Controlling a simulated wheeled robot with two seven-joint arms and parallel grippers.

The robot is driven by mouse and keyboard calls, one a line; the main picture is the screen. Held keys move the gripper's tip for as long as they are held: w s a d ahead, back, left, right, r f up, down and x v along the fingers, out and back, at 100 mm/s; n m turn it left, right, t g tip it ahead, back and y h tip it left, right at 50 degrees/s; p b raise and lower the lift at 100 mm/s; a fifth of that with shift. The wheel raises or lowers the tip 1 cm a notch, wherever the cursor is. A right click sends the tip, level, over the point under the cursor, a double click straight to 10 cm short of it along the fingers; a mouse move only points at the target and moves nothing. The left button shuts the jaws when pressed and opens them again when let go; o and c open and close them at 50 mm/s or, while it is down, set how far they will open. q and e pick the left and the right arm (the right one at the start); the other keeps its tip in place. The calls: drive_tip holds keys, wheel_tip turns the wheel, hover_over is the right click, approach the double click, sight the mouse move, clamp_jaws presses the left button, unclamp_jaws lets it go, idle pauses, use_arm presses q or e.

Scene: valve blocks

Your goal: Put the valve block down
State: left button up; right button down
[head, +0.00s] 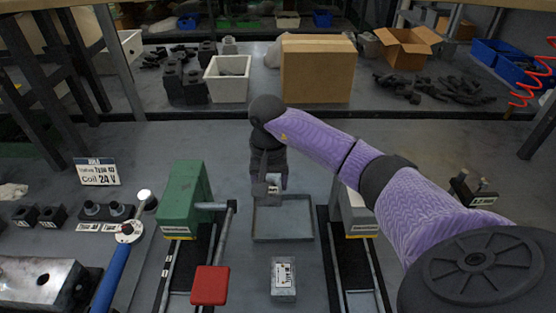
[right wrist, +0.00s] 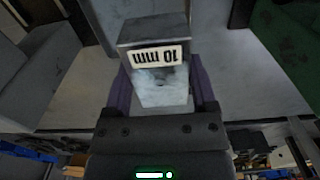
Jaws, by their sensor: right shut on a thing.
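My right gripper (head: 266,188) points down over the far part of a shallow grey tray (head: 283,238). In the right wrist view the right gripper (right wrist: 163,95) is shut on a grey metal valve block (right wrist: 160,88) with a "10 mm" label. The fingers lie on both sides of the block. In the head view the gripper mostly hides the block, and I cannot tell whether it touches the tray. My left gripper is not in view.
A labelled metal block (head: 283,279) lies in front of the tray. A green vise part (head: 184,198) with a red handle end (head: 210,285) is left, a grey one (head: 354,210) right. A blue-handled tool (head: 115,275) lies farther left. A cardboard box (head: 317,72) stands behind.

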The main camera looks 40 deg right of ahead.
sight(271, 220)
wheel_tip(271, 220, down, 10)
drive_tip(key=shift+r+b, duration=0.1)
drive_tip(key=shift+b, duration=1.1)
drive_tip(key=shift+c, duration=0.8)
unclamp_jaws()
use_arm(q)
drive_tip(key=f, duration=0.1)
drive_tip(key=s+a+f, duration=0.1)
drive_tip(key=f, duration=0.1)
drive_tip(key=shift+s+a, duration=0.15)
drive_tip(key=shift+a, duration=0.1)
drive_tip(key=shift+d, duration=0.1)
use_arm(e)
drive_tip(key=shift+r+p, duration=0.2)
drive_tip(key=shift+p, duration=0.1)
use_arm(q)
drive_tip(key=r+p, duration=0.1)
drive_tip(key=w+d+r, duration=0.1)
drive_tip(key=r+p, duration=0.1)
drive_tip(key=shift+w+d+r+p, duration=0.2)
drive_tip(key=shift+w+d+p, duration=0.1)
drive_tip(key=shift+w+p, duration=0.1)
use_arm(e)
wheel_tip(271, 220, up, 12)
drive_tip(key=shift+f, duration=0.15)
